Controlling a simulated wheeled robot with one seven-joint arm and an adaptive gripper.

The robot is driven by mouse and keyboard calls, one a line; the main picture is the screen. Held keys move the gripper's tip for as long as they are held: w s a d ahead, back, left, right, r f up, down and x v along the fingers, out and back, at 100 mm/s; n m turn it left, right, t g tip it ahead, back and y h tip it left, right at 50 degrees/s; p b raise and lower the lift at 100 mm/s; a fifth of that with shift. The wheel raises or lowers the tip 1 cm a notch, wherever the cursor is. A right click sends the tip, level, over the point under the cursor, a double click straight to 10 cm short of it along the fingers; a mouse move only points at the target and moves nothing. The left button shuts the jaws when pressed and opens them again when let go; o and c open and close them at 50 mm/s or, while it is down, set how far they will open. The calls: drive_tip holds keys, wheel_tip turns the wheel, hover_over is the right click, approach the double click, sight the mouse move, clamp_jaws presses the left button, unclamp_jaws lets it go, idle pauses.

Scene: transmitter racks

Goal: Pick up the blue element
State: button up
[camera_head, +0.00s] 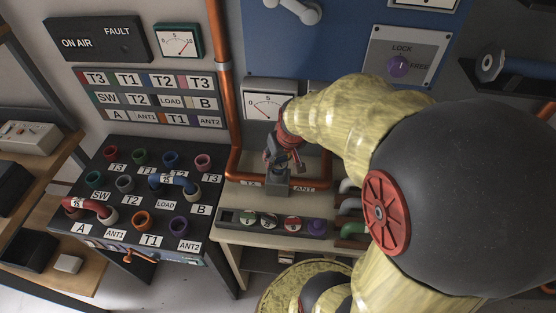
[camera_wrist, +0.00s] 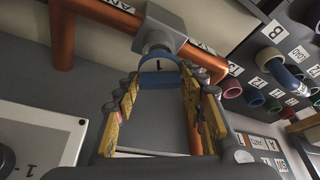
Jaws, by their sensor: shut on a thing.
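The blue element (camera_wrist: 158,79) shows in the wrist view as a small blue round piece marked 1, against the grey block (camera_wrist: 160,32) on the copper pipe. The yellow-padded fingers of my gripper (camera_wrist: 159,88) are shut on its two sides. There the blue element is hidden or too small to make out. I cannot tell whether it is seated in the block or drawn out.
A meter (camera_head: 267,107) sits just behind my gripper. A patch panel (camera_head: 120,226) with red and blue cables stands left. A copper pipe (camera_head: 222,85) rises beside the meter.

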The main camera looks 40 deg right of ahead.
drive_tip(key=s+a+r+p, duration=0.3)
drive_tip(key=s+a+r, duration=0.2)
drive_tip(key=s+r, duration=0.3)
drive_tip(key=s, duration=0.4)
drive_tip(key=shift+a+r, duration=0.35)
drive_tip(key=shift+r, duration=0.05)
drive_tip(key=n+y+b, duration=0.2)
drive_tip(key=n+b, duration=0.2)
drive_tip(key=n, duration=0.1)
drive_tip(key=shift+w+n, duration=0.1)
drive_tip(key=shift+n, duration=0.2)
